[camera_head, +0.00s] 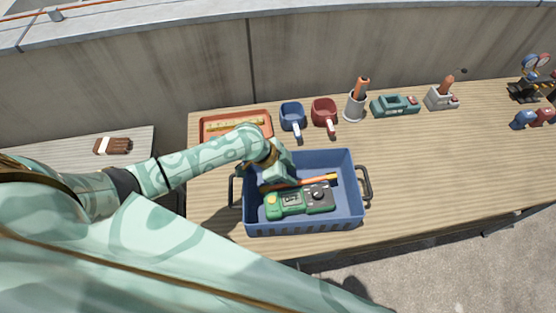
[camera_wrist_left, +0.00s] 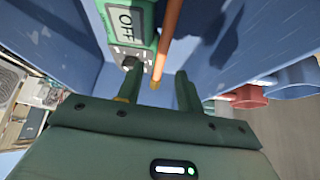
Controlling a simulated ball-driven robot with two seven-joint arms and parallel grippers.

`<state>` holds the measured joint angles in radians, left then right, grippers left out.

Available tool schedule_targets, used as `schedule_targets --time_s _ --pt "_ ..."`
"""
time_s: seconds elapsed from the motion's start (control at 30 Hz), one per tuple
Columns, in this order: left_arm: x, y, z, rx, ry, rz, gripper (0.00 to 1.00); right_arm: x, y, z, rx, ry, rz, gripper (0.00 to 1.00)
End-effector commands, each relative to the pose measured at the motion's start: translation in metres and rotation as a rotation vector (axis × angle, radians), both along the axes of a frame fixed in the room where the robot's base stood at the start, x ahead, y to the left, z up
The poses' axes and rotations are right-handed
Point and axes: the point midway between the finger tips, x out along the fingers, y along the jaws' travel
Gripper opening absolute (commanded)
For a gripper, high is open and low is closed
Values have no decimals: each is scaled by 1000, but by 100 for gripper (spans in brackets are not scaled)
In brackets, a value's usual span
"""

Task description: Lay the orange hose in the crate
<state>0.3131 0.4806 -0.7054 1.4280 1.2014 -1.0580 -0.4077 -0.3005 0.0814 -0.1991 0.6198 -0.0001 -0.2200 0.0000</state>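The orange hose (camera_head: 315,181) lies inside the blue crate (camera_head: 305,228), along the back of a green meter (camera_head: 290,203). Its brass end points right in the head view. My left gripper (camera_head: 279,179) reaches down into the crate over the hose's left part and hides some of it. In the left wrist view the two fingers of my left gripper (camera_wrist_left: 157,88) stand apart. The orange hose (camera_wrist_left: 170,35) with a brass tip shows beyond and between them, with no finger visibly pressed on it. My right gripper is not in view.
Behind the crate are an orange tray (camera_head: 205,128), a blue cup (camera_head: 292,115), a red cup (camera_head: 324,111), a grey holder (camera_head: 354,107) and a teal device (camera_head: 395,105). The crate has dark side handles (camera_head: 366,183). The table right of the crate is clear.

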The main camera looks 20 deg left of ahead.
Motion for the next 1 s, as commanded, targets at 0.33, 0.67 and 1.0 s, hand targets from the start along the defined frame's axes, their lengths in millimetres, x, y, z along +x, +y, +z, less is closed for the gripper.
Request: schedule_targets --time_s 0.33,0.67,1.0 --pt "-19 36 64 1 0 0 36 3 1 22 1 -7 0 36" --pt "-23 41 73 -1 1 0 36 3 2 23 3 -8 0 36" --pt "-22 41 73 -1 1 0 36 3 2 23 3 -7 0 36"
